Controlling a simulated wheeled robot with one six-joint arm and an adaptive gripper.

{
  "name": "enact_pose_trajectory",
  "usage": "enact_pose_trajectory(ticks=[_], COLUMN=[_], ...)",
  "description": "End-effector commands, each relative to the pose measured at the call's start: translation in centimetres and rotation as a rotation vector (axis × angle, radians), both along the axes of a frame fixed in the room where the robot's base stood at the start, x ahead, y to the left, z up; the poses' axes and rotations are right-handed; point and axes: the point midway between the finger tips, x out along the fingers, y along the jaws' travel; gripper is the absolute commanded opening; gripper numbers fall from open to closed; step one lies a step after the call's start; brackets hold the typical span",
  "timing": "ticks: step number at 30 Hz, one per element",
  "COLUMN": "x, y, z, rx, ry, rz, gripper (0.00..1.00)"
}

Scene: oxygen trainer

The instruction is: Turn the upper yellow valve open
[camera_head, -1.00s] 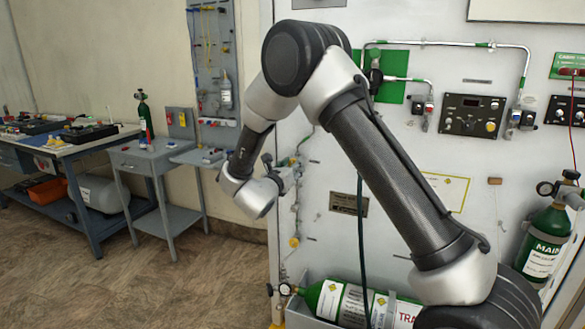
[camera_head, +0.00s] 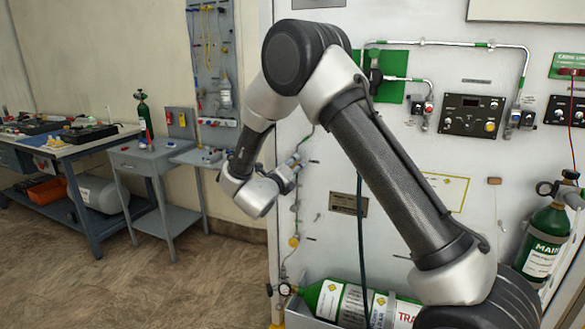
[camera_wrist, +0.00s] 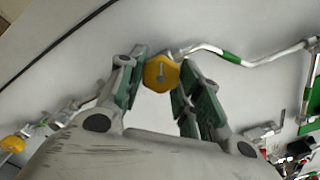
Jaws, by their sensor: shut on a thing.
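The upper yellow valve knob (camera_wrist: 160,73) is a yellow faceted disc with a small grey mark on its face. In the wrist view it sits between the fingertips of my gripper (camera_wrist: 160,78), which is shut on its two sides. In the head view my gripper (camera_head: 290,170) reaches to the white panel, and I cannot make out the upper knob there. A lower yellow valve (camera_head: 293,241) shows beneath my gripper on the same pipe run. A yellow knob also shows at the left edge of the wrist view (camera_wrist: 12,144).
The white panel (camera_head: 330,240) carries pipes, gauges and a control box (camera_head: 472,115). A dark hose (camera_head: 361,240) hangs near my arm. A green cylinder (camera_head: 335,298) lies in a tray at the bottom. A grey side table (camera_head: 150,160) stands left, with open floor before it.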

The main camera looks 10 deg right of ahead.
Motion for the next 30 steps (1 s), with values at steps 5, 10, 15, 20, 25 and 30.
enact_pose_trajectory(ticks=[5, 10, 15, 20, 25, 30], x=[-0.01, -0.03, -0.04, -0.04, -0.04, -0.03], y=[0.02, 0.01, 0.00, 0.00, 0.01, 0.02], z=[0.02, 0.05, 0.09, 0.12, 0.16, 0.19], rx=[-0.132, -0.263, -0.393, -0.516, -0.647, -0.779], ry=[0.097, 0.191, 0.287, 0.376, 0.472, 0.566], rz=[0.001, 0.001, 0.002, 0.002, 0.002, 0.003], gripper=[0.10, 0.10, 0.10, 0.10, 0.10, 0.10])
